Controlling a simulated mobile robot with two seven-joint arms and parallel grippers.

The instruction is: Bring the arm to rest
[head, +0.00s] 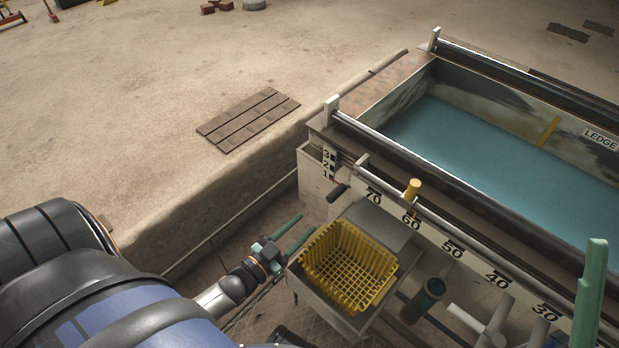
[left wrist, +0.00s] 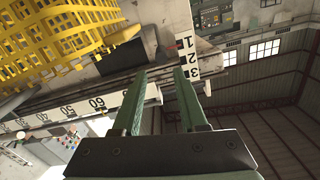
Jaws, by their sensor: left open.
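My left gripper (head: 303,225) is open and empty in the head view, just left of a yellow basket (head: 345,268) and above the floor. In the left wrist view, its two green fingers (left wrist: 160,76) stand apart with nothing between them. The yellow basket (left wrist: 60,40) shows at the upper left there. An upright green piece (head: 590,295) at the right edge of the head view looks like a finger of my right gripper. Its other finger cannot be made out.
A tank (head: 430,175) of blue-green water stands at the right, with rails and a numbered scale (head: 450,247) along its front. The basket sits in a grey tray below the scale. A dark pipe (head: 423,300) is right of it. A slatted board (head: 248,118) lies on open sandy ground.

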